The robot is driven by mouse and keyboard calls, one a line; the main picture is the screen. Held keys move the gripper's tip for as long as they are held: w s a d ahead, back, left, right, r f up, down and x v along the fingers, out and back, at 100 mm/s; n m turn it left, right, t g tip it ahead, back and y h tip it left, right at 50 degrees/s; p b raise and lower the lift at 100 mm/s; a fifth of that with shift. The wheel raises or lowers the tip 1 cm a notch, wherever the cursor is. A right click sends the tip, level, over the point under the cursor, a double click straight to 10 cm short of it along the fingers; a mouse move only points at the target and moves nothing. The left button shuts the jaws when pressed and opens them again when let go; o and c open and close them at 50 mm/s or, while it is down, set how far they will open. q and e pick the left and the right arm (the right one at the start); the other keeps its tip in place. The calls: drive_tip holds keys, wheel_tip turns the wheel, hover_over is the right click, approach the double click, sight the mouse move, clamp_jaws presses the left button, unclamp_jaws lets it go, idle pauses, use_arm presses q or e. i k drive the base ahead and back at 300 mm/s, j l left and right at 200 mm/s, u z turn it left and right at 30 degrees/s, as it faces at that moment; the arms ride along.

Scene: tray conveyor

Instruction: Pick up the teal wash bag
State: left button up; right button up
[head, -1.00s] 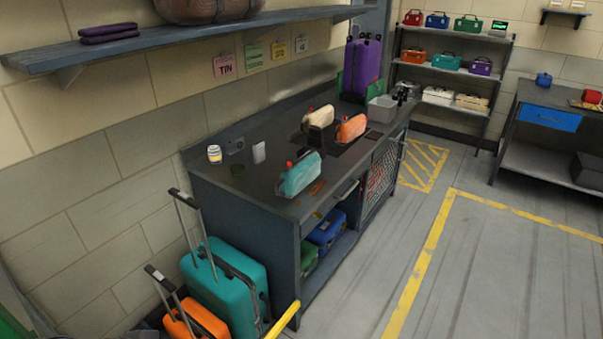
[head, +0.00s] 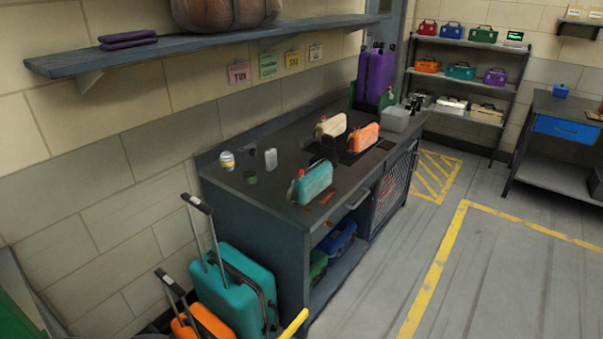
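I see no thing that is clearly a teal wash bag. A teal can-like container (head: 314,183) with a red cap stands upright at the near end of the dark workbench (head: 232,183). A small teal case (head: 461,71) with a handle sits on the middle level of the back rack, between an orange and a purple one. A large teal suitcase (head: 228,300) stands on the floor at the bench's left end. Neither of my grippers is in view.
A cream container (head: 331,125) and an orange container (head: 363,138) stand farther along the bench, near a grey bin (head: 397,119). An orange suitcase (head: 205,322) stands by the teal one. A wall shelf (head: 200,45) overhangs the bench. The floor right of the bench is clear.

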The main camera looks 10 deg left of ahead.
sight(318, 176)
drive_tip(key=i+l+u, duration=0.2)
drive_tip(key=u, duration=0.85)
drive_tip(key=i+l+u, duration=0.15)
drive_tip(key=l+u, duration=0.15)
drive_tip(key=l, duration=0.25)
drive_tip(key=i+l+u, duration=0.1)
drive_tip(key=l+u, duration=0.2)
drive_tip(key=l, duration=0.3)
drive_tip(key=l+u, duration=0.3)
drive_tip(key=l, duration=0.3)
drive_tip(key=i, duration=0.05)
